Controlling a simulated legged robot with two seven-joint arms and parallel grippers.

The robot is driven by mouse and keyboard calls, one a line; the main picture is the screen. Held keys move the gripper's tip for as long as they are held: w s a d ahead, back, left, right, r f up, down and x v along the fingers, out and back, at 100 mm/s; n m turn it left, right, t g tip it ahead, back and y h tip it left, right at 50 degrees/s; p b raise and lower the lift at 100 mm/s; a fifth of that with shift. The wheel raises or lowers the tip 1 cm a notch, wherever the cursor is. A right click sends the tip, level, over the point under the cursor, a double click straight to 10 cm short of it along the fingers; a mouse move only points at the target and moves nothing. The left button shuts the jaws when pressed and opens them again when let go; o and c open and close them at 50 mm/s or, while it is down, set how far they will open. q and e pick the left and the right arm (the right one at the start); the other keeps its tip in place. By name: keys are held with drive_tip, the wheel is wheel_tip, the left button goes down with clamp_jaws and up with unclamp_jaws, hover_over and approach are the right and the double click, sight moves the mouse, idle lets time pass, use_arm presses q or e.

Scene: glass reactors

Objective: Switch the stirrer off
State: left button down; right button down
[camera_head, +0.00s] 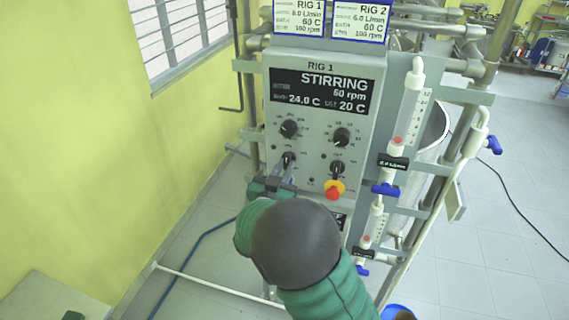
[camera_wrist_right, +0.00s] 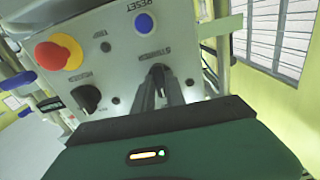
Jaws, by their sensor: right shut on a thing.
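To the right are the heater knob (camera_wrist_right: 87,97) and the red and yellow emergency button (camera_head: 334,189). Two dials sit above the switches. A blue RESET button (camera_wrist_right: 144,23) is near the stirrer knob. Glass flow tubes (camera_head: 407,115) with blue valves stand right of the box.

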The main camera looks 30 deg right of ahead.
drive_tip(key=shift+a+f+n, duration=0.1)
drive_tip(key=shift+f+n, duration=0.15)
drive_tip(key=shift+n, duration=0.15)
drive_tip(key=c, duration=1.4)
unclamp_jaws()
drive_tip(key=shift+r, duration=0.2)
drive_tip(key=shift+a, duration=0.15)
drive_tip(key=b+v, duration=0.4)
drive_tip(key=v, duration=1.2)
drive_tip(key=shift+s+a, duration=0.25)
